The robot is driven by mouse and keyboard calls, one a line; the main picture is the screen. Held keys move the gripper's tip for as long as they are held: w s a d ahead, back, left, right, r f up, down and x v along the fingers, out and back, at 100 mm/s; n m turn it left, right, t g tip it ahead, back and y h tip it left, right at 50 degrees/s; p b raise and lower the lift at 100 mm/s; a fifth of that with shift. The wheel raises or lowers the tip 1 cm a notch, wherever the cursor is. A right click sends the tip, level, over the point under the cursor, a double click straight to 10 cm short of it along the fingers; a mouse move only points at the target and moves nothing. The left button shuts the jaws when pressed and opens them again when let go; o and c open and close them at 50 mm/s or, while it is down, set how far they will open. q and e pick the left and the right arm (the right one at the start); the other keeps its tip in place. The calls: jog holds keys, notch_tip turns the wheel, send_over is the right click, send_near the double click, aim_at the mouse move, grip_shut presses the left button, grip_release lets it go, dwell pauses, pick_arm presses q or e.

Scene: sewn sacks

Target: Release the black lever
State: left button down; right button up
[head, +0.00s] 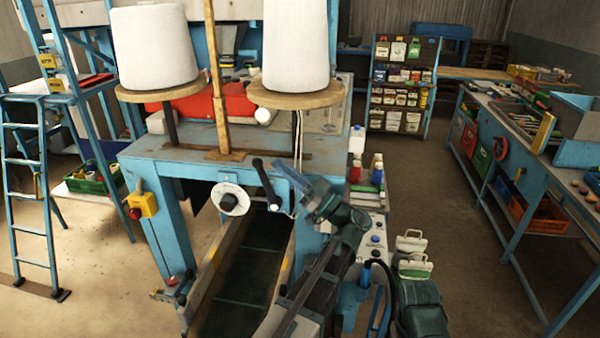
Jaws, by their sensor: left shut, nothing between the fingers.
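The black lever (266,184) is on the front of the blue machine, just right of a white round dial (230,199). It slants, with its round knob up at the left and its lower end down at the right. My left gripper (283,170) is just right of the lever, its fingers pointing up and left. It is shut with nothing in it. A narrow gap shows between the fingertips and the lever in this view; I cannot tell the distance in depth. My right gripper does not show.
Two large white thread cones (153,46) (295,44) stand on wooden discs above the machine table (190,146). A wooden post (216,80) rises between them. A dark conveyor (250,280) runs below the lever. A yellow switch box (147,204) is at left. Bottles (377,174) stand at right.

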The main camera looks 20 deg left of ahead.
aim_at(259, 162)
pick_arm(q)
jog(key=a, duration=0.1)
jog(key=a+f, duration=0.1)
jog(key=a, duration=0.1)
jog(key=shift+w+a+f+b, duration=0.1)
jog(key=shift+w+b, duration=0.1)
jog(key=shift+b, duration=0.1)
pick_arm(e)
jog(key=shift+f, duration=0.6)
pick_arm(q)
jog(key=shift+a, duration=0.1)
jog(key=shift+s+a, duration=0.2)
jog(key=shift+a, duration=0.55)
